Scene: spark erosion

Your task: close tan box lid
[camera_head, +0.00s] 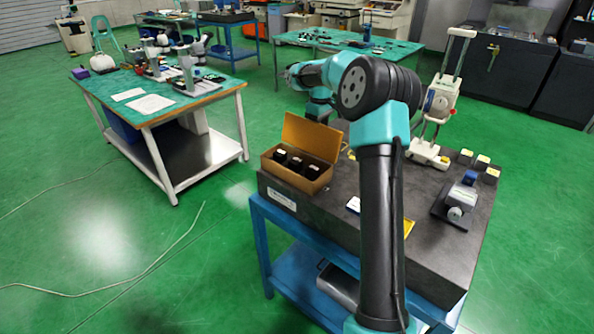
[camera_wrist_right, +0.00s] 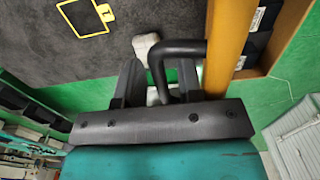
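The tan box (camera_head: 293,177) sits on the dark stone slab at its left corner, with several black pieces inside. Its orange-tan lid (camera_head: 312,138) stands raised, hinged at the back; in the right wrist view the lid (camera_wrist_right: 226,45) shows nearly edge-on. My right arm reaches over the slab, and its gripper is behind the lid, mostly hidden in the head view. In the wrist view my right gripper (camera_wrist_right: 160,66) has its fingers apart, beside the lid's outer face. A black bent bar (camera_wrist_right: 180,47) runs from the lid toward the space between them; contact is unclear. My left gripper is out of view.
The dark slab (camera_head: 430,240) rests on a blue stand. A white-grey upright instrument (camera_head: 440,98), a small grey fixture (camera_head: 459,205) and small yellow-topped blocks (camera_head: 482,161) stand right of my arm. A yellow-framed card (camera_wrist_right: 85,15) lies on the slab.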

